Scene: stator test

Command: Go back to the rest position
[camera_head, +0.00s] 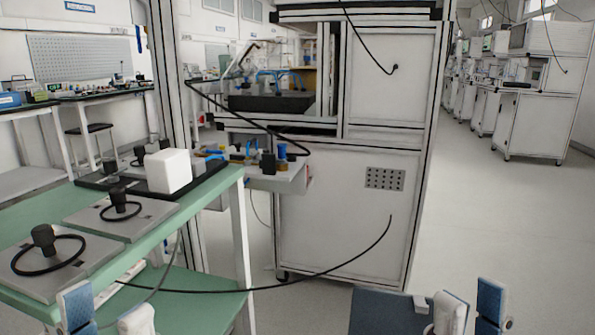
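My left gripper (107,317) shows at the bottom left edge, in front of the green-topped table. Its blue-padded finger and its white finger stand apart, with nothing seen between them. My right gripper (471,314) shows at the bottom right edge, over the floor. Its white finger and blue-padded finger stand a little apart, and it looks empty. The lower parts of both grippers are cut off by the frame.
The green table (190,220) at the left bears two grey plates with black knobs and cable loops, and a white block (168,171) in a dark tray. A white test cabinet (340,220) stands ahead. The floor (500,220) at the right is clear.

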